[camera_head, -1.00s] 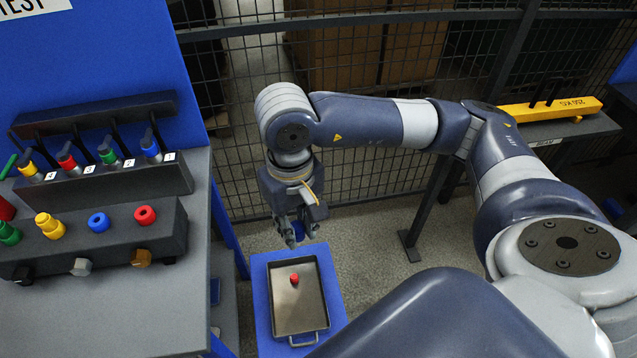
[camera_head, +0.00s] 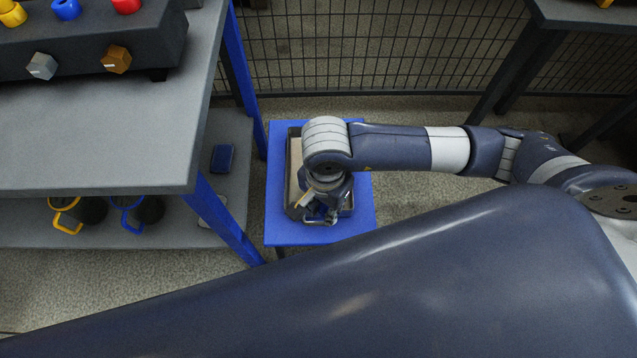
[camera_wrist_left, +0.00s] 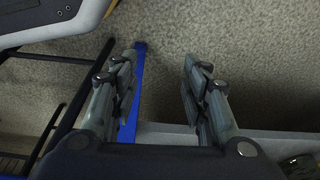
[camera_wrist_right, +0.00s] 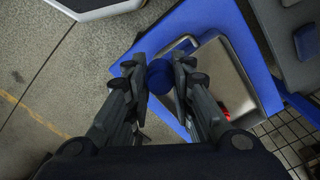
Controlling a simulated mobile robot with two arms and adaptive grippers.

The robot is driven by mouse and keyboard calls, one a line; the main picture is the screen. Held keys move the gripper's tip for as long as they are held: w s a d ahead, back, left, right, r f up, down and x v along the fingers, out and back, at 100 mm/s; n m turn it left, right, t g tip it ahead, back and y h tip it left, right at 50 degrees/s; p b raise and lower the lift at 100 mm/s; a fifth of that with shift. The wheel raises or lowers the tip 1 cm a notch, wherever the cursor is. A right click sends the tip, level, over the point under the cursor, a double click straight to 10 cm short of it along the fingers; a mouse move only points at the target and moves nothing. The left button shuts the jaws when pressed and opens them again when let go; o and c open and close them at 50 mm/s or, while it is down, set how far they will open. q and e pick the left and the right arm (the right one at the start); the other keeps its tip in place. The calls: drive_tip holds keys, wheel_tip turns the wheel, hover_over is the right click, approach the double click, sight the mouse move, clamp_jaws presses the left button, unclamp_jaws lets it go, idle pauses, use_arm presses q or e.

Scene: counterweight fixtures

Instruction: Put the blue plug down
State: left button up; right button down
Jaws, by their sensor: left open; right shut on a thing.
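My right gripper (camera_wrist_right: 160,80) is shut on the blue plug (camera_wrist_right: 160,76), which sits between its fingertips in the right wrist view. In the head view the right gripper (camera_head: 322,210) is over the near part of the metal tray (camera_head: 292,160), and the arm hides much of the tray. The tray (camera_wrist_right: 222,62) also shows just beyond the plug in the right wrist view. A red plug (camera_wrist_right: 222,106) lies in it, partly hidden by a finger. I cannot tell whether the blue plug touches the tray. My left gripper (camera_wrist_left: 158,68) is open and empty, over the floor.
The tray stands on a blue stand (camera_head: 358,225). A grey workbench (camera_head: 110,145) is to its left, with a dark fixture block (camera_head: 130,40) on top and mugs (camera_head: 80,212) on its lower shelf. A mesh fence (camera_head: 380,50) runs behind.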

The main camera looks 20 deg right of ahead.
wheel_tip(320, 180, down, 8)
drive_tip(key=s+a+r+m+b, duration=0.1)
drive_tip(key=s+a+m+b, duration=0.1)
drive_tip(key=b, duration=0.1)
drive_tip(key=w+d, duration=0.1)
drive_tip(key=w, duration=0.4)
drive_tip(key=w+d+f, duration=0.1)
drive_tip(key=w+d, duration=0.1)
drive_tip(key=w, duration=0.3)
drive_tip(key=w+d+f+b, duration=0.1)
drive_tip(key=w, duration=0.4)
drive_tip(key=shift+d, duration=0.4)
wheel_tip(320, 180, down, 3)
drive_tip(key=shift+f+b, duration=0.2)
drive_tip(key=shift+b, duration=0.2)
use_arm(q)
drive_tip(key=w+r, duration=0.2)
drive_tip(key=r, duration=0.3)
drive_tip(key=shift+w+d+r, duration=0.1)
drive_tip(key=shift+w, duration=0.3)
drive_tip(key=shift+t, duration=0.3)
use_arm(e)
drive_tip(key=shift+f, duration=0.1)
use_arm(q)
drive_tip(key=shift+r, duration=0.35)
use_arm(e)
drive_tip(key=shift+f, duration=0.15)
